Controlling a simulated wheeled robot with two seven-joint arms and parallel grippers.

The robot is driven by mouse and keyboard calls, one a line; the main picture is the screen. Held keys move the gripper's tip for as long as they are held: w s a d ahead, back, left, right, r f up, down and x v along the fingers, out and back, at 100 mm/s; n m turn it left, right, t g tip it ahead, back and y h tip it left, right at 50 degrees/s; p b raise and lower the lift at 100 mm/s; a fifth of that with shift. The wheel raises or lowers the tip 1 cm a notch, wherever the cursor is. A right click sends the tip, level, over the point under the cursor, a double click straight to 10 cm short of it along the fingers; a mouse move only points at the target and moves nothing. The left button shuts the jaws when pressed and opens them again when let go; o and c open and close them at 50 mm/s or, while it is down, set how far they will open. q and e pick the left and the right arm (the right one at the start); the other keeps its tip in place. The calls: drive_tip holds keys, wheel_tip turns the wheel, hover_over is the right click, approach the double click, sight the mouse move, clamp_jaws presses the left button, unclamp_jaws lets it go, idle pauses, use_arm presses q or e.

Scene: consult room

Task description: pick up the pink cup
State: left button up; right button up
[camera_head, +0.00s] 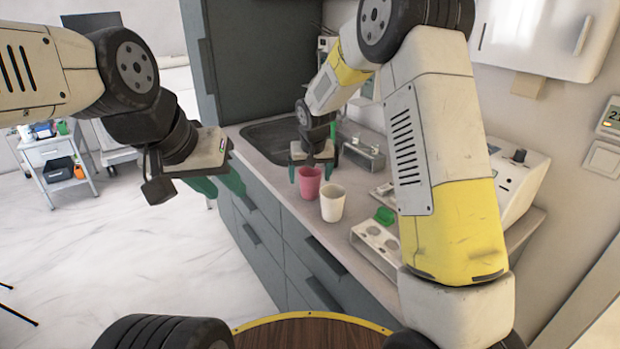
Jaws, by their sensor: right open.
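The pink cup (309,185) stands upright on the counter, just in front of the sink. My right gripper (311,173) is above and behind it, open, with its green fingers apart near the height of the rim. I cannot tell whether the fingers touch the cup. A white cup (333,204) stands close by on the right, nearer to me. My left gripper (224,188) is out to the left, in front of the cabinet, away from both cups. Its green fingers look apart, with nothing seen between them.
The counter (290,193) also carries a white rack (377,246) with a green item (384,215), and a white machine (520,180) at the right. The sink (270,138) lies behind the cups. A trolley (50,165) stands far left; the floor between is clear.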

drive_tip(key=c, duration=1.5)
drive_tip(key=shift+o, duration=0.2)
drive_tip(key=shift+r, duration=0.15)
drive_tip(key=shift+r, duration=1.3)
drive_tip(key=s+a+r, duration=0.2)
drive_tip(key=s+a, duration=0.1)
drive_tip(key=s, duration=1.2)
drive_tip(key=shift+s, duration=0.3)
drive_tip(key=shift+r, duration=0.1)
idle(0.5)
